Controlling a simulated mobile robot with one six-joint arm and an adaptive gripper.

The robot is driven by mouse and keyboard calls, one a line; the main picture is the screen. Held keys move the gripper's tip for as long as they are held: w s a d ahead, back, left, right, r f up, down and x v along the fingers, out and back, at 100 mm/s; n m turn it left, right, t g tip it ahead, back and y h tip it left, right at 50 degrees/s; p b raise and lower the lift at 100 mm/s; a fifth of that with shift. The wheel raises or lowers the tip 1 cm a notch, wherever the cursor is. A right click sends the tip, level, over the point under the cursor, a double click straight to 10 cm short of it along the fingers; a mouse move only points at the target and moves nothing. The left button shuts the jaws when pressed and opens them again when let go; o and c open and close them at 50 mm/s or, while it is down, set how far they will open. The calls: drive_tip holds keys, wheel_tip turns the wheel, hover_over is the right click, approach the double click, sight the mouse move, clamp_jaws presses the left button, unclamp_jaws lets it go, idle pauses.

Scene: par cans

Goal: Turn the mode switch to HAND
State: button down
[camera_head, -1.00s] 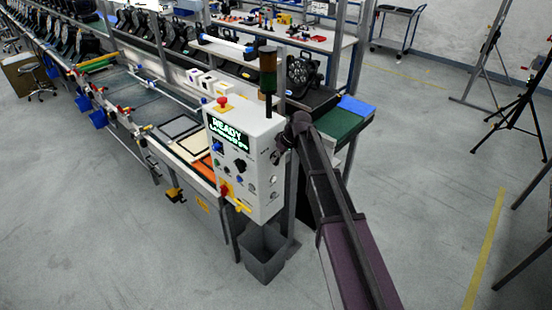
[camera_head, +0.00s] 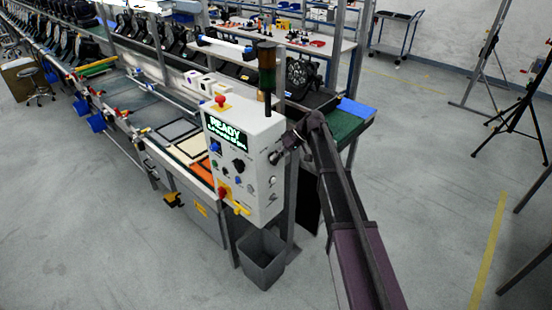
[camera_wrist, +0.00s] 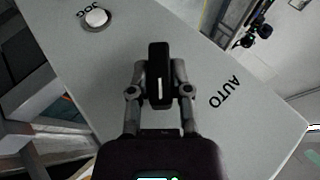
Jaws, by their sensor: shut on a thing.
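The mode switch is a black knob (camera_wrist: 159,85) with a white line, on the grey face of the control box (camera_wrist: 100,62). My gripper (camera_wrist: 159,70) is shut on the knob, one finger on each side. In the wrist view the white line runs upright, and the AUTO label (camera_wrist: 225,92) sits to the right of the knob, slanted. No HAND label shows. In the head view my gripper (camera_head: 277,156) is at the right part of the control box (camera_head: 262,205), and the knob is hidden there.
A white button (camera_wrist: 96,18) marked JOG is at the upper left in the wrist view. The box has a READY screen (camera_head: 226,132), a red emergency button (camera_head: 221,100) and a yellow-and-red switch (camera_head: 225,191). A light tower (camera_head: 267,72) stands behind it. A grey bin (camera_head: 262,262) is below.

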drive_tip(key=c, duration=0.6)
unclamp_jaws()
drive_tip(key=shift+o, duration=0.2)
drive_tip(key=s+d+f+m+t+h+b, duration=0.1)
drive_tip(key=s+d+f+m+h+b, duration=0.3)
drive_tip(key=s+d+f, duration=0.3)
drive_tip(key=s+d+f+m+t+h+b, duration=0.2)
drive_tip(key=s+d+f+m+h+b, duration=0.2)
drive_tip(key=s+d, duration=1.1)
drive_tip(key=s+f, duration=0.3)
drive_tip(key=s, duration=0.1)
drive_tip(key=shift+s+d+m+h, duration=0.25)
drive_tip(key=shift+d+m+h, duration=0.05)
drive_tip(key=shift+d+m, duration=0.1)
